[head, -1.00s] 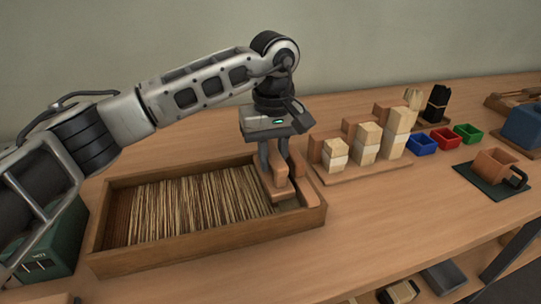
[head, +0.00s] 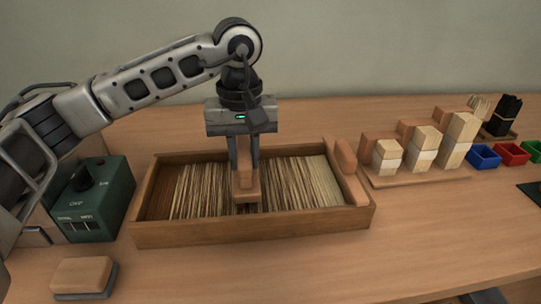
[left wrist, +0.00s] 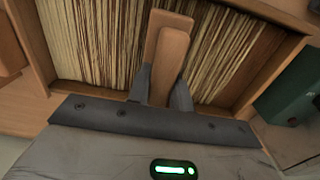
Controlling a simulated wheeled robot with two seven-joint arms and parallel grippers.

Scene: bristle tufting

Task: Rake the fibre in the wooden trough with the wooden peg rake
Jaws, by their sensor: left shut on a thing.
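The wooden trough (head: 252,234) stands on the table, with pale and dark fibre strands (head: 305,182) lying side by side in it. My left gripper (head: 244,160) is over the middle of the trough, pointing down and shut on the wooden peg rake (head: 247,197). The rake is low at the fibre; its pegs are hidden. In the left wrist view the rake (left wrist: 170,55) is between the fingers (left wrist: 162,90), with fibre (left wrist: 95,40) on both sides. The strands right of the rake look paler than those left of it. My right gripper is not in view.
A wooden block (head: 346,158) is at the trough's right end. A green control box (head: 95,205) is close on the left. A wood-topped block (head: 82,275) lies in front.

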